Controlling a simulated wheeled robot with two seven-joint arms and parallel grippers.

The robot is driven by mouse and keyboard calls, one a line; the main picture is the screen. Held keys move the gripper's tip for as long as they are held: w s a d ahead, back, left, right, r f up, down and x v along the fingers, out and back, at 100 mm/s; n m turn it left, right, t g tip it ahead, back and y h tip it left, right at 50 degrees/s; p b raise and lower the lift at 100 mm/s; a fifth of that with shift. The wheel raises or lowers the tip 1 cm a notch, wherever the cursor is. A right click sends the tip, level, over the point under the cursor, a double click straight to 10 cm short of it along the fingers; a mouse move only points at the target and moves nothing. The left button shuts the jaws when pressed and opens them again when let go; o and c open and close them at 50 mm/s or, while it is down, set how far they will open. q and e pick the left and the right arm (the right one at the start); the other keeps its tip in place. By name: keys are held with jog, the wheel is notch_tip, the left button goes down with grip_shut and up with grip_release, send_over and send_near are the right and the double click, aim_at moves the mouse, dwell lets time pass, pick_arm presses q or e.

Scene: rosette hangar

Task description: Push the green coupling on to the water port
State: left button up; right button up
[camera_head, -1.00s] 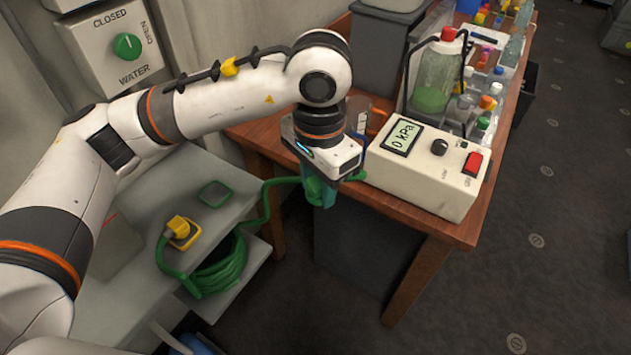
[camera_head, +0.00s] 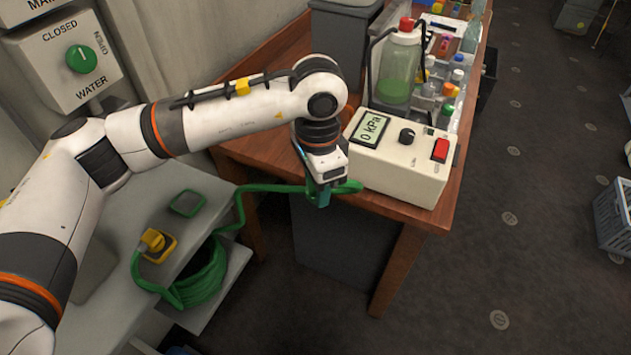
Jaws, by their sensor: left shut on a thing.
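My left gripper (camera_head: 321,196) is at the left front corner of the wooden table, beside the white pressure box. It is shut on the green coupling (camera_head: 349,187), whose green end sticks out to the right of the jaws. The jaws hide part of it. A green hose (camera_head: 262,188) runs from the jaws leftward and down to a coil (camera_head: 203,277) on the lower shelf. A water panel (camera_head: 74,62) with a green knob and the words CLOSED, OPEN and WATER is on the wall at upper left. I cannot make out the water port. My right gripper is not in view.
The white box (camera_head: 393,179) reads 0 kPa and stands close right of the gripper on the wooden table (camera_head: 272,143). Bottles stand behind it. A yellow coupling (camera_head: 156,243) and green square (camera_head: 187,203) are on the grey shelf. The floor at right is mostly clear.

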pick_arm(q)
jog(key=s+a+r+n, duration=0.6)
jog(key=a+r+n, duration=0.2)
jog(key=r, duration=0.2)
jog(key=w+d+n, duration=0.4)
jog(key=w+d, duration=0.4)
jog(key=d, duration=0.2)
jog(key=shift+n, duration=0.3)
jog(key=s+a+f, duration=0.3)
jog(key=a+f, duration=0.2)
jog(key=a, duration=0.4)
jog(key=s+a+f, duration=0.3)
jog(key=a+f, duration=0.2)
jog(key=a, duration=0.5)
